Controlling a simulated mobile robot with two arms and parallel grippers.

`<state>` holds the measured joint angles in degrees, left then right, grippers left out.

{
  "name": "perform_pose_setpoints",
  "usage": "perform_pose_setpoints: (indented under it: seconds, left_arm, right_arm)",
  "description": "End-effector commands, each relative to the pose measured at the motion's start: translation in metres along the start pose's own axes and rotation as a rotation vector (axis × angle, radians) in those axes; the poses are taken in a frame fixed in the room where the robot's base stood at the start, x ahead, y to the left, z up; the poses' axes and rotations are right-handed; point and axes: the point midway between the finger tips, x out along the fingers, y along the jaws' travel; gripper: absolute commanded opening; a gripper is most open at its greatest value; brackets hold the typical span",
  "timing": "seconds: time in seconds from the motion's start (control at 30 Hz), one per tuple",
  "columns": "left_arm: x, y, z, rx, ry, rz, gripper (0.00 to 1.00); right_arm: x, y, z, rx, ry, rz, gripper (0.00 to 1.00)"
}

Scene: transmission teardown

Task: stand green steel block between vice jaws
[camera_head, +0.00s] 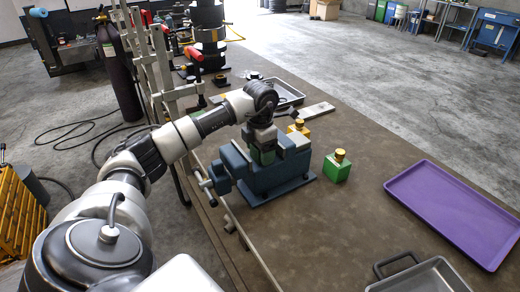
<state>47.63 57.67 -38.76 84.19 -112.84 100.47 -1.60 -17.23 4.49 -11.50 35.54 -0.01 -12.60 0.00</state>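The blue vice (283,183) stands on the brown bench, its handle at the left end. A green block (264,156) shows low between the vice jaws, and it looks upright. My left gripper (262,138) is directly above this block, pointing down, and hides its top. Its fingertips are too small and dark to tell whether they are shut on the block or open around it. A second green block (337,167) with a brass knob stands on the bench just right of the vice. My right gripper is not in view.
A yellow block (299,128) with a brass knob is behind the vice, near a flat light bar (316,111). A grey tray (287,94) lies farther back. A purple tray (455,211) is at right, and a metal pan (422,277) is at front right. The bench between is clear.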

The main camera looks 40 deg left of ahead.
Motion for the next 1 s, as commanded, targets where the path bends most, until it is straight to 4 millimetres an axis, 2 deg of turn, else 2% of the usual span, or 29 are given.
perform_pose_setpoints:
  seconds: [0.27,0.37,0.47,0.7,0.8,0.83,1.0]
  left_arm:
    - [-0.005,0.000,0.000,0.000,-0.001,0.000,0.73]
    - [-0.012,0.001,0.001,-0.001,-0.004,0.001,0.73]
    - [-0.029,0.001,0.001,0.000,-0.007,0.003,0.73]
    - [-0.084,0.000,0.001,0.000,-0.006,0.001,0.73]
    - [-0.102,0.000,0.001,0.000,-0.006,0.001,0.73]
    - [-0.109,0.001,0.000,-0.001,-0.003,0.002,0.73]
    - [-0.121,0.000,0.000,-0.001,-0.001,0.000,0.73]
  right_arm:
    - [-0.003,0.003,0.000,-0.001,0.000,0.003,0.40]
    - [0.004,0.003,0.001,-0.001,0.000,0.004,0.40]
    - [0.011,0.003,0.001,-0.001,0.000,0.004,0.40]
    - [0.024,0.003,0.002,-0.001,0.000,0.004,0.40]
    - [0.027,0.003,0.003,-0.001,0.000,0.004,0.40]
    - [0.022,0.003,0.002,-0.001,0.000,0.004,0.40]
    - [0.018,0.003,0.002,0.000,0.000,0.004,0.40]
